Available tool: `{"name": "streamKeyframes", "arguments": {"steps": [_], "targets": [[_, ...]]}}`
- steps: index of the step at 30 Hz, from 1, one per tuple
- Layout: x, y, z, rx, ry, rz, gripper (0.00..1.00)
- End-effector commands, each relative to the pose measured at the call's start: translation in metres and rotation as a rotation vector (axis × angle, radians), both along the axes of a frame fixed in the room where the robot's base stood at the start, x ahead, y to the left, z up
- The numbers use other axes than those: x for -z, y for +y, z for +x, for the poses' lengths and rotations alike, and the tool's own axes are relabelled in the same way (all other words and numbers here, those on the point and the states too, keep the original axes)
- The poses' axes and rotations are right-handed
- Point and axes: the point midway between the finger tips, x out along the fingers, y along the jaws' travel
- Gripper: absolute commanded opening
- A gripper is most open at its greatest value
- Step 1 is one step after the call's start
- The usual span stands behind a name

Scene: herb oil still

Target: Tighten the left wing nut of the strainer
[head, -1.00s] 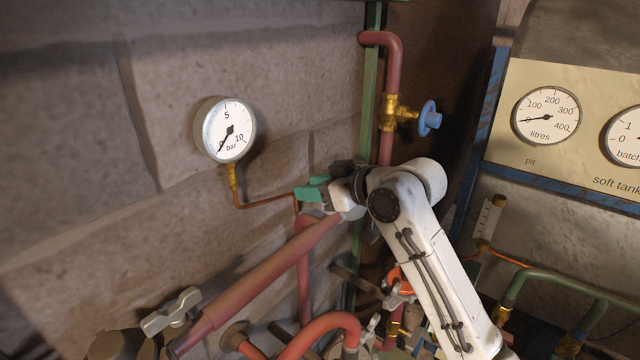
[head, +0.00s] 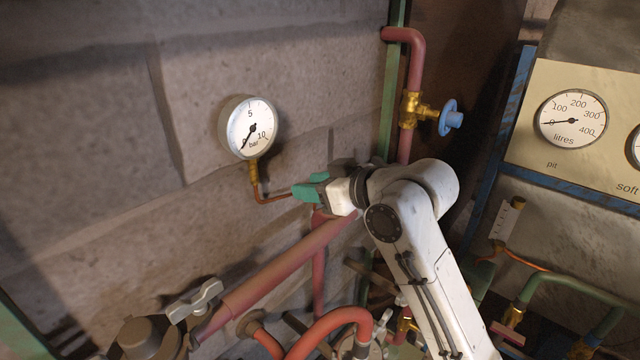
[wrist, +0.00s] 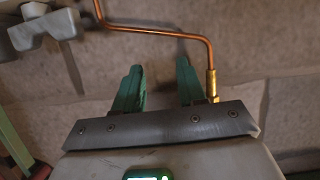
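A grey wing nut (head: 195,300) shows at the lower left of the head view, beside a dark round-capped fitting (head: 140,338) that may be part of the strainer. A grey winged part (wrist: 45,27), seemingly the same nut, is cut by the top left corner of the wrist view. My gripper (head: 312,187) is up and to the right of the nut, apart from it, near the wall below the pressure gauge. Its two teal fingers (wrist: 159,88) are spread with nothing between them. The strainer's lower part is out of frame.
A thin copper gauge pipe (wrist: 150,31) runs close to my fingers, with a brass fitting (wrist: 212,82) at its end. A thick red pipe (head: 285,262) slants between my gripper and the nut. A curved orange-red pipe (head: 335,320) lies below. The stone wall stands behind.

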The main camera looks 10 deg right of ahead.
Motion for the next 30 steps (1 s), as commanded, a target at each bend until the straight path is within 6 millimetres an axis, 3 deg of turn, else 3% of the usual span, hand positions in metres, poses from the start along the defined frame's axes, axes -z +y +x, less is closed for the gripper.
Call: {"name": "streamKeyframes", "arguments": {"steps": [18, 26, 30], "targets": [[-0.005, 0.01, -0.009, 0.0, 0.001, 0.002, 0.4], [-0.006, 0.009, -0.01, 0.001, 0.0, 0.001, 0.4], [-0.009, 0.001, -0.019, 0.001, -0.002, 0.002, 0.4]]}}
